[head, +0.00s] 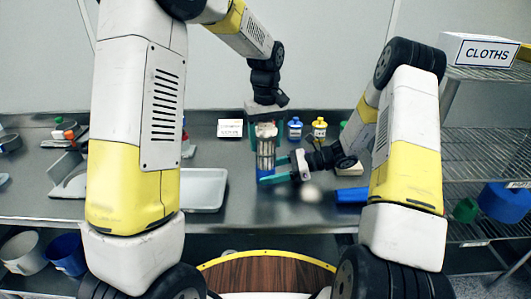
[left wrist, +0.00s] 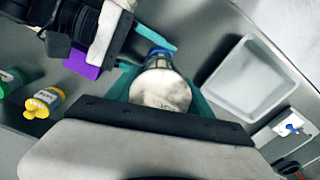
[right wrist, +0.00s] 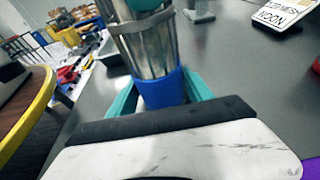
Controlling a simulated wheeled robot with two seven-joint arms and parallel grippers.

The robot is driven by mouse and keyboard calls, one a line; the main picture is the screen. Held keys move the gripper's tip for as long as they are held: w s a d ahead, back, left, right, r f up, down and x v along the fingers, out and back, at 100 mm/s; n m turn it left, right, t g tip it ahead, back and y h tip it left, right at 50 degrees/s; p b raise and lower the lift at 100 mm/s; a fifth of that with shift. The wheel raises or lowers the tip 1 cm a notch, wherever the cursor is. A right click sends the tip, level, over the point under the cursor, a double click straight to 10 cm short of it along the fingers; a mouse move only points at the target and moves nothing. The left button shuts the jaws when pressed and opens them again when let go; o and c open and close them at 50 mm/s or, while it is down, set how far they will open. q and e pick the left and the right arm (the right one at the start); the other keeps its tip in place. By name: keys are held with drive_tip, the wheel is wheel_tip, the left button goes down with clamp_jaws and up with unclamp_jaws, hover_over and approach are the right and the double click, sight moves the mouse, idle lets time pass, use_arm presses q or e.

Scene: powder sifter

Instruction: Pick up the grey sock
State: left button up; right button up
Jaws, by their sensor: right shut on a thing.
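I see no grey sock in any view. A clear ribbed cylinder (head: 266,150) with a blue base (head: 266,174) stands upright near the middle of the bench in the head view. My right gripper (head: 268,175) is shut on the blue base; its teal fingers flank the base in the right wrist view (right wrist: 160,92). My left gripper (head: 265,128) points down over the top of the cylinder, one teal finger on each side. The left wrist view shows the cylinder's pale round top (left wrist: 160,90) between those fingers; whether they grip it is unclear.
Behind the cylinder stand a blue jar (head: 295,129), a yellow jar (head: 319,128) and a white label block (head: 230,128). A pale tray (head: 204,190) lies to the left. A blue item (head: 351,195) lies to the right. A wire shelf (head: 485,140) holds a CLOTHS box (head: 480,50).

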use_arm(q)
drive_tip(key=shift+c, duration=1.1)
drive_tip(key=shift+r, duration=0.15)
wheel_tip(320, 180, up, 28)
use_arm(e)
drive_tip(key=o, duration=1.1)
drive_tip(key=shift+c, duration=0.2)
